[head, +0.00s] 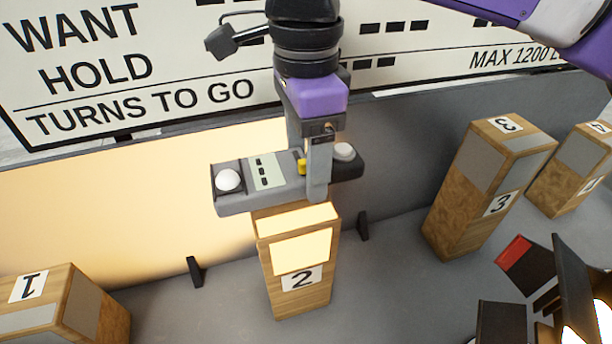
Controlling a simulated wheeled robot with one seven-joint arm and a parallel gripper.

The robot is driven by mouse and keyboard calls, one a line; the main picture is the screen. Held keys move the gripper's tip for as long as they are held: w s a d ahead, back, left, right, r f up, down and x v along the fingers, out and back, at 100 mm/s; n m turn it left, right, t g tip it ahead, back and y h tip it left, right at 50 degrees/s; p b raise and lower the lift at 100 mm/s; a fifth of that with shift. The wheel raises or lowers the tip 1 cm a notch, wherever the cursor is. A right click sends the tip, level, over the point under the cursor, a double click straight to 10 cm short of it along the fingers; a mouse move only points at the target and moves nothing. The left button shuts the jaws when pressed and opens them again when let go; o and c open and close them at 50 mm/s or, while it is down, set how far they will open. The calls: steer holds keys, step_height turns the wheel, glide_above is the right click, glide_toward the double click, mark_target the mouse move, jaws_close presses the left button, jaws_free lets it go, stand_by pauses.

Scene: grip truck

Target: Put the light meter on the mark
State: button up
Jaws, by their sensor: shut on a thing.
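The light meter (238,202) is a long grey block with a pale display, a white dome at its left end and a round pale knob at its right. My gripper (317,182) comes down from above and is shut on the meter right of its middle. One finger shows on the near side; the other is hidden behind it. The meter is roughly level over the wooden block numbered 2 (318,282). Whether it touches that block is unclear. No separate mark can be made out.
Wooden blocks numbered 1 (92,312) and 3 (450,215) stand at left and right, with another (562,180) far right. Small black brackets (195,272) stand on the grey floor. A black item with a red patch (525,265) is lower right. A lettered board (150,80) is behind.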

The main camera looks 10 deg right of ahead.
mark_target(305, 182)
steer(key=shift+f+p, duration=0.3)
steer(key=shift+f, duration=1.6)
steer(key=shift+f, duration=0.2)
steer(key=o, duration=1.8)
steer(key=shift+c, duration=0.2)
steer(key=shift+r, duration=0.1)
step_height(305, 182, up, 12)
steer(key=shift+r+b, duration=0.15)
steer(key=shift+b, duration=0.65)
steer(key=shift+s, duration=0.1)
